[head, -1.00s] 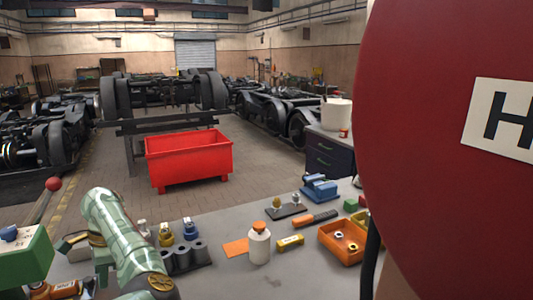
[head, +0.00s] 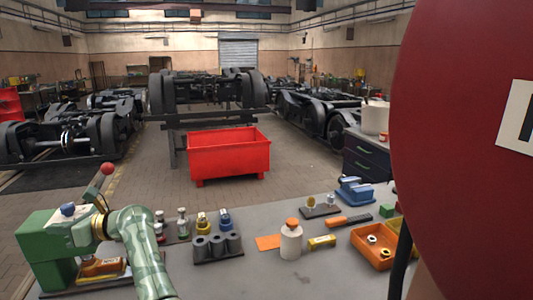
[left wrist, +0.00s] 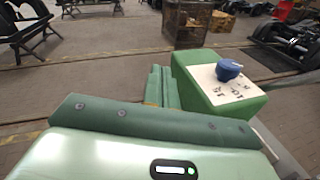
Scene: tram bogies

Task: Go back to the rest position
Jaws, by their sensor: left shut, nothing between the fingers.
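My left gripper (head: 82,233) is at the lower left of the head view, on a mint-green arm with a gold ring at the wrist. It appears in front of a green box (head: 45,226) with a white top plate and blue knob. In the left wrist view, the green fingers (left wrist: 160,85) are together with nothing visible between them. The same green box (left wrist: 228,99) stands just right of them; whether they touch it I cannot tell. My right gripper is not in view.
A grey workbench (head: 335,277) holds a white bottle (head: 291,243), an orange tray (head: 364,252), a dark three-hole block (head: 217,247) and small parts. A red-knobbed lever (head: 107,169) rises beside the green box. A large red disc (head: 455,110) blocks the right side. A red bin (head: 228,155) stands beyond.

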